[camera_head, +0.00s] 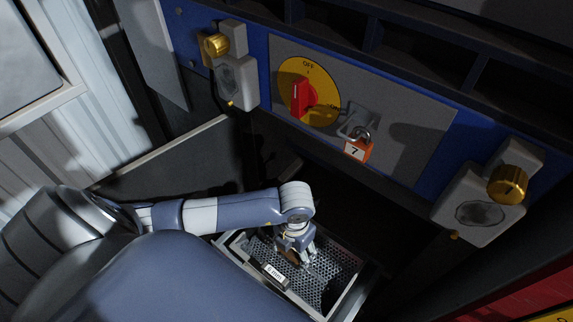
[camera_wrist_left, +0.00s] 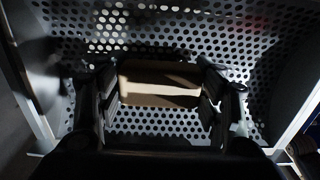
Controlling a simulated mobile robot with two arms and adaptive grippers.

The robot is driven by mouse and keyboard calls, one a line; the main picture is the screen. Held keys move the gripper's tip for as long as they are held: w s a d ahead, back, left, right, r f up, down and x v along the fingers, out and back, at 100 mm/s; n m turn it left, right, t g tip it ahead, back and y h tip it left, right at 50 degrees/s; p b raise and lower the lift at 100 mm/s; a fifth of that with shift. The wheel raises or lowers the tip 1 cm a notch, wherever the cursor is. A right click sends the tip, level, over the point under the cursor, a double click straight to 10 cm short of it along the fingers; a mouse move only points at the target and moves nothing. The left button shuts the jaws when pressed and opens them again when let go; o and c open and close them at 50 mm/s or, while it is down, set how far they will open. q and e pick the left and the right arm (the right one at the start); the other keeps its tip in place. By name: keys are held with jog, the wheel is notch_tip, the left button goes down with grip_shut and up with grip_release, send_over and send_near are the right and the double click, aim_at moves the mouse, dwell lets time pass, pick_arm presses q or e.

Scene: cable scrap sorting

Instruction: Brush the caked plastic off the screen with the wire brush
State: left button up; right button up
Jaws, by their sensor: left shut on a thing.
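The screen (camera_head: 332,266) is a perforated metal sheet inside a light frame, low in the middle of the head view. It fills the back of the left wrist view (camera_wrist_left: 150,27). My left gripper (camera_head: 300,256) is over the screen, pointing down. In the left wrist view my left gripper (camera_wrist_left: 160,100) is shut on a tan block-shaped thing, which looks like the wire brush's wooden body (camera_wrist_left: 160,84). Its bristles are hidden, so I cannot tell whether they touch the screen. No caked plastic can be made out clearly. My right gripper is not in view.
A small white label (camera_head: 273,273) sits on the screen's near side. Behind is a blue panel with a yellow and red OFF switch (camera_head: 308,92), an orange padlock (camera_head: 358,150) marked 7, and gold-knobbed latches (camera_head: 217,45) (camera_head: 507,184). The recess around the screen is dark.

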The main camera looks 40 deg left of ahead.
aim_at(326, 282)
pick_arm(q)
jog(key=shift+s+d+f, duration=0.1)
jog(key=shift+s+d, duration=0.05)
jog(key=shift+d, duration=0.9)
jog(key=shift+s+d+f, duration=0.1)
jog(key=shift+d, duration=0.95)
jog(key=shift+d+r, duration=0.15)
jog(key=shift+d, duration=1.1)
jog(key=shift+s+d, duration=0.1)
jog(key=shift+d, duration=0.45)
jog(key=shift+s+d+p, duration=0.1)
jog(key=shift+d+p, duration=0.2)
jog(key=shift+d, duration=1.3)
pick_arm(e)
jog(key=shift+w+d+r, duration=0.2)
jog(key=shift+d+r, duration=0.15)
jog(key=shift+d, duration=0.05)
pick_arm(q)
jog(key=shift+a, duration=0.1)
